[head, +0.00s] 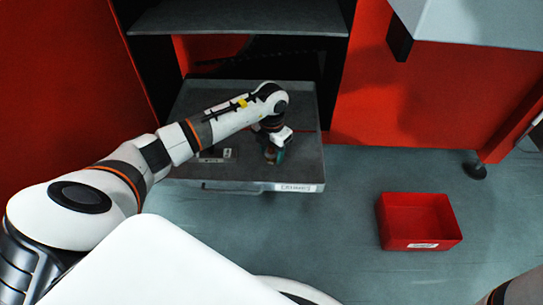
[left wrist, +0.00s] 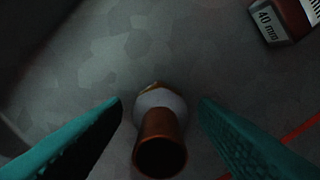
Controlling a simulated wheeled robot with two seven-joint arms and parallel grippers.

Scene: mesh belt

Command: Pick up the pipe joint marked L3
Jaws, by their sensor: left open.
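A copper-coloured pipe joint (left wrist: 160,138) with a pale collar stands between the fingers in the left wrist view, its round open end facing the camera. I can read no L3 mark on it. My left gripper (head: 274,157) is low over the grey drawer tray (head: 195,102); its teal fingers also show in the left wrist view (left wrist: 161,102). They are open, one on each side of the joint, with a gap on both sides. In the head view the gripper hides the joint. My right gripper is out of view.
A block labelled 40 mm (left wrist: 285,20) lies on the tray surface at the upper right of the left wrist view. A labelled item (head: 215,155) lies left of the gripper. A red bin (head: 418,220) stands on the floor at the right. A dark shelf (head: 240,18) overhangs behind.

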